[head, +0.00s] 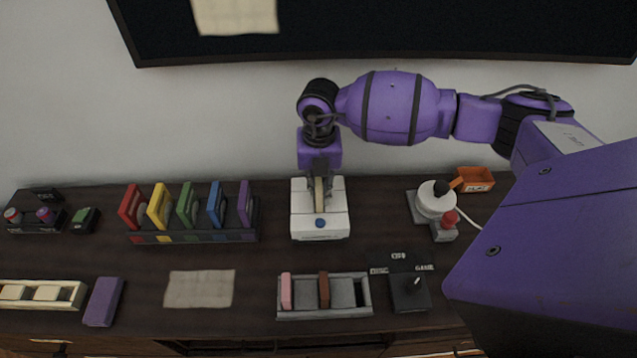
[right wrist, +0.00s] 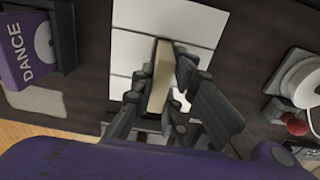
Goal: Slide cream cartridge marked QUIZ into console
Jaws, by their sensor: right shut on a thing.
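I cannot tell how deep the cartridge sits in the slot. No marking on it is readable from here. My left gripper is not in view.
Left of the console stands a rack (head: 150,238) of coloured cartridges. Right of it are a white joystick (head: 436,204) and an orange box (head: 474,179).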

